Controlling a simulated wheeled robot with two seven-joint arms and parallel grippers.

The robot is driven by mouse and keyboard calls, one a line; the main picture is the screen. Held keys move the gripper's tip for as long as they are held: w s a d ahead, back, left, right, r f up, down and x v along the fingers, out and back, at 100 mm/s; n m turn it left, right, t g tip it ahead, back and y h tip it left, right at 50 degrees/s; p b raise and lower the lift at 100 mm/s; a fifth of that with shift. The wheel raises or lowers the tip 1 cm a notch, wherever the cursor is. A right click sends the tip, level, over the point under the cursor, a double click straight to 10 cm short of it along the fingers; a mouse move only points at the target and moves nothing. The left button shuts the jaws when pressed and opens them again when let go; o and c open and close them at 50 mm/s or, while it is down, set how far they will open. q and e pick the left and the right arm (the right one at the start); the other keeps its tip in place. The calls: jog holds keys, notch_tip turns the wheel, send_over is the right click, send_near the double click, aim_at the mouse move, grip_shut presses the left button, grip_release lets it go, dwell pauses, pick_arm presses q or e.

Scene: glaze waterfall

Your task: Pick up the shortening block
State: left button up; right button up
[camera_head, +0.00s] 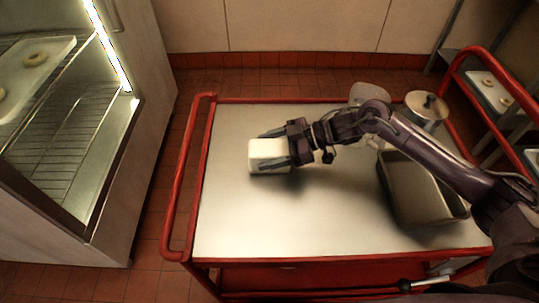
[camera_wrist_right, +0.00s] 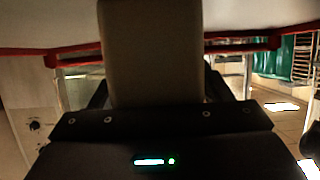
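The shortening block (camera_head: 258,148) is a white box-shaped block at the left-middle of the cart top in the head view. My right gripper (camera_head: 266,149) reaches it from the right, its two dark fingers spread along opposite sides of the block. In the right wrist view the block (camera_wrist_right: 150,50) is large and close, standing between the fingers and hiding part of them. I cannot tell whether both fingers press on it or whether it is clear of the cart top. My left gripper is not in view.
The block is on or just above a red-framed metal cart (camera_head: 235,225). A deep metal pan (camera_head: 399,190) and a lidded pot (camera_head: 427,107) stand at the right, near my right arm. A lit cabinet (camera_head: 70,130) is at the left. The cart's front left is clear.

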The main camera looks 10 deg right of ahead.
jog(key=c, duration=1.1)
jog(key=shift+r, duration=0.1)
